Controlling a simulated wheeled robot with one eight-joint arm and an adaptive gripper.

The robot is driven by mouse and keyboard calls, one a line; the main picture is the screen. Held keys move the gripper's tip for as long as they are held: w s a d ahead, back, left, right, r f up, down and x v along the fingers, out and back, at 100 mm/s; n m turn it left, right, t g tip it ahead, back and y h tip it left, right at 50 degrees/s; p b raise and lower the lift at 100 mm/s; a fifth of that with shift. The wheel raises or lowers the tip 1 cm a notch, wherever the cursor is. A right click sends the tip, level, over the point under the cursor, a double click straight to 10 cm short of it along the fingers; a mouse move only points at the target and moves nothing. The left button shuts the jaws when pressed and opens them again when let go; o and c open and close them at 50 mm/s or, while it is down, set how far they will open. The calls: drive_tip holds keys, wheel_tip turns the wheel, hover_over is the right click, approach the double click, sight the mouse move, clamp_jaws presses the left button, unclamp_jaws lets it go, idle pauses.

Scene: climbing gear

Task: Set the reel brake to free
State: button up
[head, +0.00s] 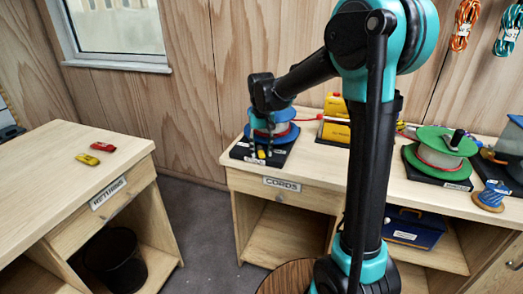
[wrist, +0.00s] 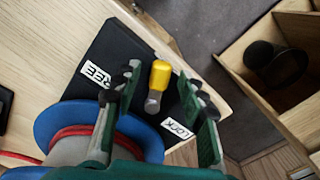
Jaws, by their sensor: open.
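The blue reel (head: 285,136) stands on a black base at the left end of the cords counter. In the wrist view the reel's blue flange (wrist: 60,115) is at the lower left. The brake lever has a yellow grip (wrist: 160,74) and stands on the black base between the FREE label (wrist: 97,71) and the LOCK label (wrist: 177,128). My gripper (wrist: 163,82) is open, with one finger on each side of the lever; whether either touches it I cannot tell. In the head view the yellow grip (head: 261,154) shows below my gripper (head: 264,140).
A green reel (head: 438,155) on its own base stands further right on the counter (head: 375,160). A yellow box (head: 336,131) stands behind my arm. A separate returns table (head: 60,165) with red and yellow items is at left, across open floor (head: 205,225).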

drive_tip(key=shift+c, duration=0.4)
clamp_jaws()
drive_tip(key=shift+w+d+n, duration=0.1)
drive_tip(key=shift+d+n, duration=0.25)
drive_tip(key=shift+n, duration=0.4)
drive_tip(key=shift+w+d+n, duration=0.1)
drive_tip(key=shift+d+n, duration=0.2)
drive_tip(key=shift+n, duration=0.45)
drive_tip(key=shift+o, duration=0.4)
unclamp_jaws()
wheel_tip(320, 180, up, 12)
